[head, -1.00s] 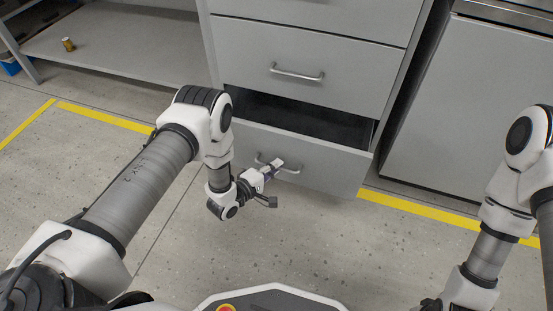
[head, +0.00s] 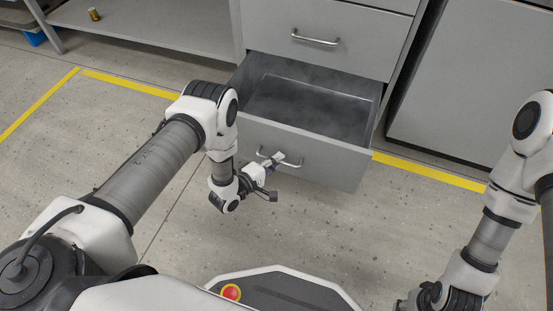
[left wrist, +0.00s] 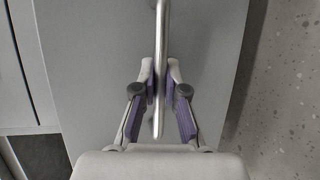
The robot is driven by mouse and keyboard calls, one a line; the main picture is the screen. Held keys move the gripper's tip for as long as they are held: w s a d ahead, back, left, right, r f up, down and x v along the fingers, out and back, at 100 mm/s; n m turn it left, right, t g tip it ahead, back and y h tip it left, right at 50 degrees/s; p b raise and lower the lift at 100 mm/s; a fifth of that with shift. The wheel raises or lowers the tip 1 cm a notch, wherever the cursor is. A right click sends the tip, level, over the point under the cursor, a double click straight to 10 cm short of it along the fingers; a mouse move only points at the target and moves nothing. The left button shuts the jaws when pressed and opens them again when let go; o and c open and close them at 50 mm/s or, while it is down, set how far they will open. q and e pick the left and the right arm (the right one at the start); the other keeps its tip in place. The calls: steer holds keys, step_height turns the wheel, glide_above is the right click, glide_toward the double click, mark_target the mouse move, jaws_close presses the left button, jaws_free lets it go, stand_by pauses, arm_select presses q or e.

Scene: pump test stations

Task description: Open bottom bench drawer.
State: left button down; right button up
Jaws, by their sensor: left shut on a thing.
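The bottom bench drawer (head: 318,157) is pulled well out in the head view, and its dark, empty-looking inside shows. Its bar handle (head: 293,163) is on the front panel. The grey drawer front (left wrist: 95,70) lies behind the fingers. My right arm (head: 490,240) is at the right edge of the head view; its fingertips are not visible.
The closed drawer above (head: 345,45) has its own handle. A grey cabinet (head: 470,85) stands to the right. A shelf (head: 150,30) with a small can (head: 94,14) is at upper left. Yellow floor tape (head: 430,172) runs along the bench. The floor before the drawer is clear.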

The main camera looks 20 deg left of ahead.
arm_select(q)
steer(key=c, duration=1.2)
jaws_free()
steer(key=v, duration=1.2)
steer(key=shift+r, duration=0.1)
